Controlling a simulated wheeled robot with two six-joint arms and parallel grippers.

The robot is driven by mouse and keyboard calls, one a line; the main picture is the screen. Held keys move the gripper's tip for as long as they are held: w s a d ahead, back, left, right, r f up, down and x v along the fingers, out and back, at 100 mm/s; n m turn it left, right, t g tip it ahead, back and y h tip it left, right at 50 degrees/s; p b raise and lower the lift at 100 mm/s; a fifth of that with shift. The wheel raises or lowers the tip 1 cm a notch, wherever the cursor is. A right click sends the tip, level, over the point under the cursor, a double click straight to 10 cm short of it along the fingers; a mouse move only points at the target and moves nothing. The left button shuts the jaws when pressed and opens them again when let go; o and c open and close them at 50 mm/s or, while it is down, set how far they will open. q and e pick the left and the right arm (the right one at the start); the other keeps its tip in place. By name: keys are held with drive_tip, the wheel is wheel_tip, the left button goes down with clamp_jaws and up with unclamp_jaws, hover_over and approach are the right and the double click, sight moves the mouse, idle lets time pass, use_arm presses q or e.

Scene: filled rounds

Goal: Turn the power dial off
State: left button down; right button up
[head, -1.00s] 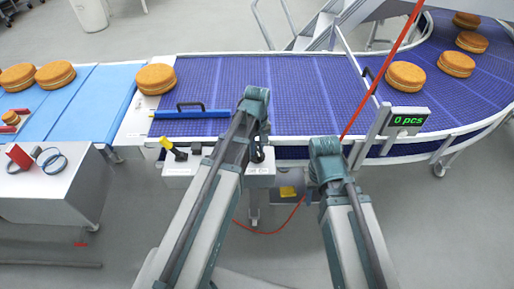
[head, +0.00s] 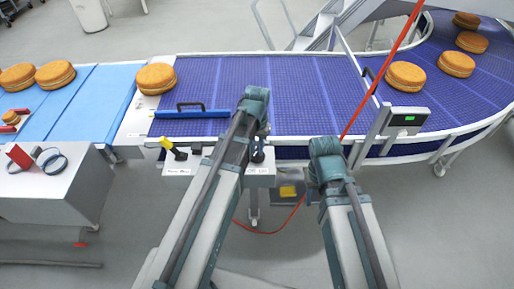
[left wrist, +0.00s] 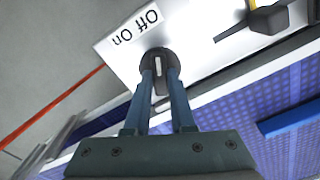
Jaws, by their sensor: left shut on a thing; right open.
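The power dial (left wrist: 158,57) is a dark round knob with a pale line on a white panel (left wrist: 112,50). Beside it are the printed words "Off" and "On", upside down in the left wrist view. My left gripper (left wrist: 160,80) is shut on the dial, one finger on each side. The pale line runs roughly up and down in that view; which word it marks I cannot tell for sure. In the head view the left gripper (head: 258,148) is at the control box front, partly hidden by my arm. My right gripper (head: 324,170) is open and empty, right of the box.
A yellow-and-black lever (head: 174,149) stands left of the dial on the box. A counter display (head: 408,119) stands to the right. Several round cakes sit on the conveyor.

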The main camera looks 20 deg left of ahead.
sight(257, 151)
use_arm(q)
drive_tip(key=shift+m, duration=0.4)
drive_tip(key=c, duration=0.8)
unclamp_jaws()
drive_tip(key=shift+o, duration=0.2)
wheel_tip(257, 151, up, 14)
drive_tip(key=p, duration=1.4)
drive_tip(key=shift+f, duration=0.1)
